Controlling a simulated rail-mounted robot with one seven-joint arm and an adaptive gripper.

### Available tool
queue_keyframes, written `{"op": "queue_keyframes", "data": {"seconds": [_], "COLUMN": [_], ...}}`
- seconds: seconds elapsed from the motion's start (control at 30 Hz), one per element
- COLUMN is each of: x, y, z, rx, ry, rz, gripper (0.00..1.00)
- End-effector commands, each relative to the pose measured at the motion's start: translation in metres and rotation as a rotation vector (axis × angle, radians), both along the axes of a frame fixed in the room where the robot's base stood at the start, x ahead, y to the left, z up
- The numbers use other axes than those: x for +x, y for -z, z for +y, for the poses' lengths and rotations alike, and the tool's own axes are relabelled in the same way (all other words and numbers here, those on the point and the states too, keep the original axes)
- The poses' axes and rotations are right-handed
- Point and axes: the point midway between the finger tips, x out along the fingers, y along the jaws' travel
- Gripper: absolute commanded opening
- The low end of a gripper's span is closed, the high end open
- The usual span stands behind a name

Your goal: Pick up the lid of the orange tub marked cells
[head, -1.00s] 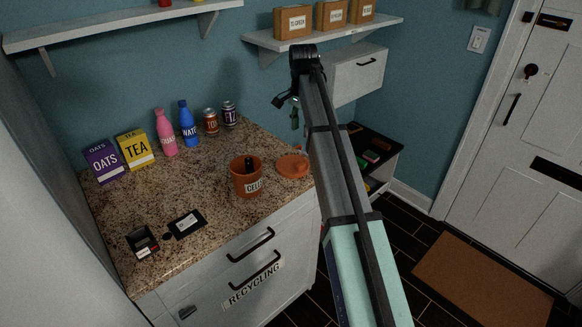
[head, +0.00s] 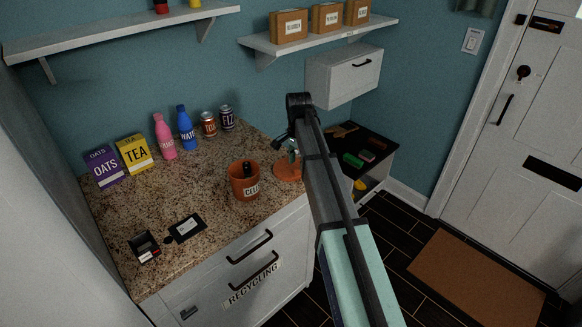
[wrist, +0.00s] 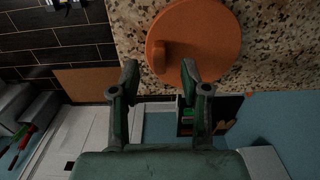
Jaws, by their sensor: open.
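The orange tub (head: 237,186) marked with a CELLS label stands on the speckled counter, uncovered, with something dark inside. Its round orange lid (head: 288,174) lies on the counter to the right of the tub. In the wrist view the lid (wrist: 210,45) is large, with a raised handle (wrist: 160,57) near its left side. My gripper (wrist: 159,72) is open and empty; the handle appears just beyond the gap between its fingertips. In the head view my gripper (head: 292,148) is over the lid and partly hides it. I cannot tell the exact height left.
Cans (head: 209,124), bottles (head: 164,140) and boxes (head: 134,153) line the back of the counter. A dark flat item (head: 186,228) and a small black device (head: 144,246) lie at the front left. A low dark shelf unit (head: 372,148) stands right of the counter.

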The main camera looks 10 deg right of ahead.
Motion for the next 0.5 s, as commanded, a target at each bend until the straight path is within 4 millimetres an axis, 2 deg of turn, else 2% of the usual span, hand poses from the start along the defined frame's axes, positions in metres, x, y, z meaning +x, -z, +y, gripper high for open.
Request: {"op": "queue_keyframes", "data": {"seconds": [0.2,0.47,0.5], "x": [-0.002,-0.001,-0.001], "y": [0.023,0.027,0.027], "z": [0.000,0.000,0.000], "rx": [0.000,0.000,0.000], "ry": [0.000,0.000,0.000], "rz": [0.002,0.000,0.000], "gripper": [0.46,0.46,0.35]}}
